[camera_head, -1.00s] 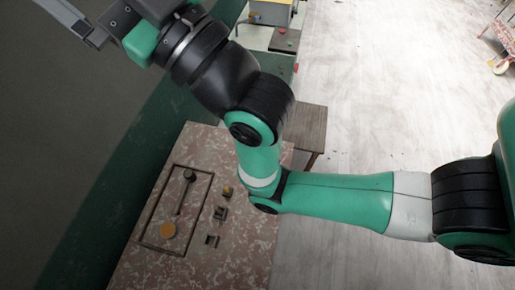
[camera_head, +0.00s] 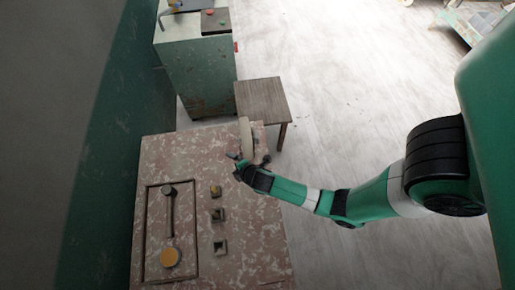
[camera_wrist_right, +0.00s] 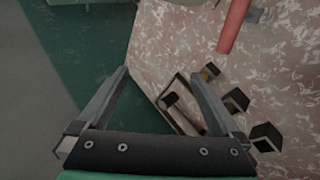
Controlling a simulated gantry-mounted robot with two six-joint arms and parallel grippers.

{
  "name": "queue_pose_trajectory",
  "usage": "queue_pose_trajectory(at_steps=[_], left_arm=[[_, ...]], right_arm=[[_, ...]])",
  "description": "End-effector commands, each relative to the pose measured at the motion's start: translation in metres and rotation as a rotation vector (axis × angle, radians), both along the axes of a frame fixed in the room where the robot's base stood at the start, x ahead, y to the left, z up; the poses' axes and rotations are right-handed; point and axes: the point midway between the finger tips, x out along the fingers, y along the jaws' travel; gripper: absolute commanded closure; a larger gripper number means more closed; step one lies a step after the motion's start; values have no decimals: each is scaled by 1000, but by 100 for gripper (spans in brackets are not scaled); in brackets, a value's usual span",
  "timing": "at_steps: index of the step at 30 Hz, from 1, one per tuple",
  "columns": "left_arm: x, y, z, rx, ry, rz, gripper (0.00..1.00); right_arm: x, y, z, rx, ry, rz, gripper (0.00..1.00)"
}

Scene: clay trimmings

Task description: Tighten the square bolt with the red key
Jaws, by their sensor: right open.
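My right gripper (camera_head: 240,166) is open and empty over the back right part of the mottled reddish table. Its two fingers also show spread apart in the right wrist view (camera_wrist_right: 161,73). A red bar (camera_wrist_right: 235,24), perhaps the red key, lies at the upper right of that view, outside the jaws. I cannot make out its red in the head view. Several small dark blocks stand in a row: one with a yellowish top (camera_head: 215,190), a square one (camera_head: 218,215) and another square one (camera_head: 220,247). I cannot tell which holds the square bolt. My left gripper is not in view.
A dark rectangular frame (camera_head: 197,232) on the table encloses a dark lever (camera_head: 170,208) and a yellow disc (camera_head: 170,257). A pale bar (camera_head: 246,133) is at the back edge. A wooden stool (camera_head: 262,99) and a green cabinet (camera_head: 197,75) stand behind.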

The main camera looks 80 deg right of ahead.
Motion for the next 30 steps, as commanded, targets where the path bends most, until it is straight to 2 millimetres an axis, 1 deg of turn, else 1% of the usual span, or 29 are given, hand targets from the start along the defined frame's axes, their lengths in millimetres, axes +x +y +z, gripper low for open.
queue_pose_trajectory(at_steps=[1, 3, 6, 8, 13, 16, 20, 26, 30], left_arm=[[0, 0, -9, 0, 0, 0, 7], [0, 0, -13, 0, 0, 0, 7], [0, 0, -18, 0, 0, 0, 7], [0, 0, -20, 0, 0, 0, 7], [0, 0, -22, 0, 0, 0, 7], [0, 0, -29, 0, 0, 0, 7], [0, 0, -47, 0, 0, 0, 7], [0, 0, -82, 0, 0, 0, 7], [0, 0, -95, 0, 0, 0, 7]], right_arm=[[-27, -1, -30, 7, 58, -12, 0], [-58, 0, -55, 17, 116, -26, 0], [-85, 0, -74, 26, 160, -43, 0], [-92, -1, -79, 29, 171, -49, 0], [-92, -3, -80, 30, 170, -54, 0], [-90, -4, -87, 31, 168, -55, 0], [-83, -11, -102, 30, 167, -57, 0], [-70, -23, -130, 30, 167, -57, 0], [-61, -31, -145, 31, 167, -56, 0]])
